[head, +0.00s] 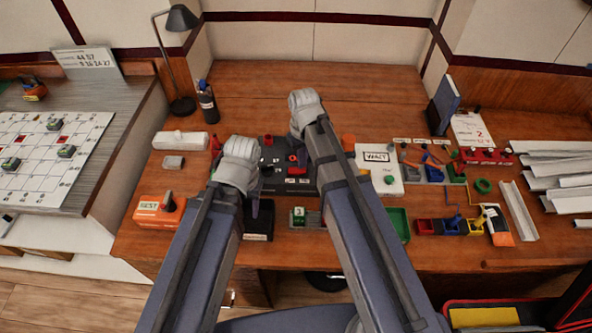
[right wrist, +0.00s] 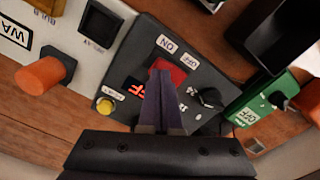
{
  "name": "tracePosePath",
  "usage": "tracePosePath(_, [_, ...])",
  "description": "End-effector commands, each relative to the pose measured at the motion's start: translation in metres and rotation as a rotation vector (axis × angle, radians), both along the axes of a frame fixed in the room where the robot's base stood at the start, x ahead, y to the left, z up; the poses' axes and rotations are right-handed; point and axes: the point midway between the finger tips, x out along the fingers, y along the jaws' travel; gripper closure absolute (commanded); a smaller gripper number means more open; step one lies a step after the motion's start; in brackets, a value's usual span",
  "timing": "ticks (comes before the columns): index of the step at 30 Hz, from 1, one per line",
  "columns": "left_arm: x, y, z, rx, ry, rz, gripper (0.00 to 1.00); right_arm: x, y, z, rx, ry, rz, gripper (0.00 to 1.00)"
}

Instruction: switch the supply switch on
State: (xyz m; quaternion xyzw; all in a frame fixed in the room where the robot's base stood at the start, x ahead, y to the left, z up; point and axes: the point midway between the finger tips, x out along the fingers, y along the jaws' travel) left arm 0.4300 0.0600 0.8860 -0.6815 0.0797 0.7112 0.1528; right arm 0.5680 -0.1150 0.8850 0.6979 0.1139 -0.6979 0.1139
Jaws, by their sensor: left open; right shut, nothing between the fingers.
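A dark panel (head: 275,180) stands on the bench between my arms. In the right wrist view the panel (right wrist: 215,80) carries a red rocker (right wrist: 172,70) with ON and OFF labels beside it. A display (right wrist: 134,87) on it shows red letters that read as OFF. No label reading "supply" is legible. My right gripper (right wrist: 158,76) is shut and empty; its fingertips are at the red rocker and cover part of it. Contact cannot be told. My left gripper (head: 252,205) is open, at the panel's left side; its fingers are partly hidden by its own arm.
The panel also has a yellow button (right wrist: 105,106) and a black knob (right wrist: 210,97). A green box (right wrist: 262,103) labelled OFF and an orange knob (right wrist: 40,74) flank it. An orange box (head: 157,210) stands left. The bench behind is mostly clear.

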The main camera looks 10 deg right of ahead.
Motion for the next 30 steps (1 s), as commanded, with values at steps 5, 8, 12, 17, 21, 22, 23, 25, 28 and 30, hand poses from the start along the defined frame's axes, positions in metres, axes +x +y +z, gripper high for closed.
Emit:
tracePosePath(5, [0.0,0.0,-0.003,0.0,0.0,0.0,0.49,0.0,0.0,-0.003,0.0,0.0,0.0,1.0])
tracePosePath(8, [0.0,0.0,-0.005,0.0,0.0,0.0,0.49,0.0,0.0,-0.005,0.0,0.0,0.0,1.0])
tracePosePath(12, [0.0,0.0,-0.007,0.0,0.0,0.0,0.49,0.0,0.0,-0.007,0.0,0.0,0.0,1.0])
tracePosePath(17, [0.0,0.0,-0.009,0.0,0.0,0.0,0.49,0.0,0.0,-0.009,0.0,0.0,0.0,1.0])
tracePosePath(21, [0.0,0.0,-0.011,0.0,0.0,0.0,0.49,0.0,0.0,-0.011,0.0,0.0,0.0,1.0])
tracePosePath(22, [0.0,0.0,-0.011,0.0,0.0,0.0,0.49,0.0,0.0,-0.011,0.0,0.0,0.0,1.0])
tracePosePath(23, [0.0,0.0,-0.012,0.0,0.0,0.0,0.49,0.0,0.0,-0.012,0.0,0.0,0.0,1.0])
tracePosePath(25, [0.0,0.0,-0.013,0.0,0.0,0.0,0.49,0.0,0.0,-0.013,0.001,-0.001,0.0,1.0])
tracePosePath(28, [0.0,0.0,-0.014,0.0,0.0,0.0,0.49,0.0,0.0,-0.014,0.001,-0.001,0.0,1.0])
tracePosePath(30, [0.0,0.0,-0.015,0.0,0.0,0.0,0.49,0.0,0.0,-0.015,0.0,-0.001,0.0,1.0])
